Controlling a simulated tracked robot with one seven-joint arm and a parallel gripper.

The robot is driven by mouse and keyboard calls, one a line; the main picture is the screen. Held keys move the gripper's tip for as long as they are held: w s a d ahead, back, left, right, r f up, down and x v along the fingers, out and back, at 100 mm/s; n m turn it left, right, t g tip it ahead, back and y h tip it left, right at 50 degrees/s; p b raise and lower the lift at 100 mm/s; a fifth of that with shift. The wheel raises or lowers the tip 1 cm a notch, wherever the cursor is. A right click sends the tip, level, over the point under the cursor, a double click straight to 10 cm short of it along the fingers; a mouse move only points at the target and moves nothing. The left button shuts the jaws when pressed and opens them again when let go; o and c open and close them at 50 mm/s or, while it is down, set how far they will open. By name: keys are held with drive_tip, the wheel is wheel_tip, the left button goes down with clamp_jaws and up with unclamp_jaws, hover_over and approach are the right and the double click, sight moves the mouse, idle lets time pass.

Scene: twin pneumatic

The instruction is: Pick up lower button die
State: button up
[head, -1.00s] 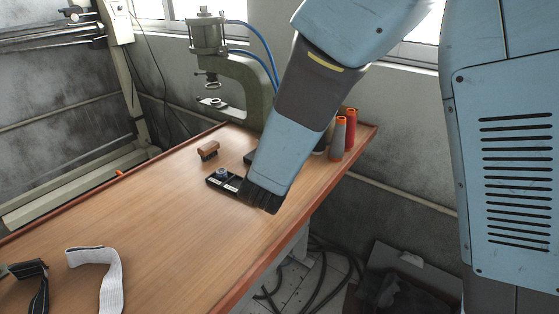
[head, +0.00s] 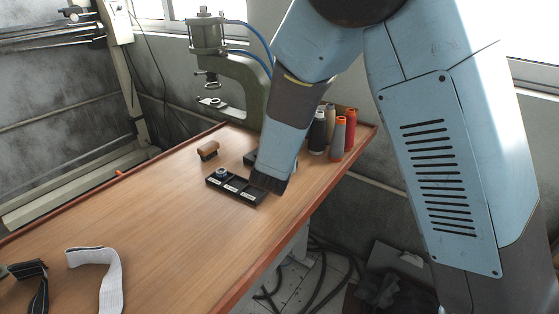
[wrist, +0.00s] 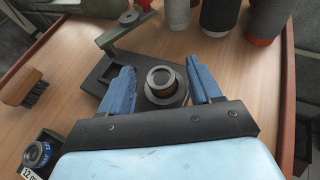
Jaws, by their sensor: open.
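A wooden-backed brush (head: 208,151) lies behind the tray. Thread spools (head: 337,137) stand at the right table edge. The pneumatic press (head: 240,85) is at the back. A white strap (head: 98,275) lies at front left; the middle of the table (head: 150,215) is clear.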

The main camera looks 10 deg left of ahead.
drive_tip(key=c, duration=1.2)
clamp_jaws()
drive_tip(key=shift+r, duration=0.15)
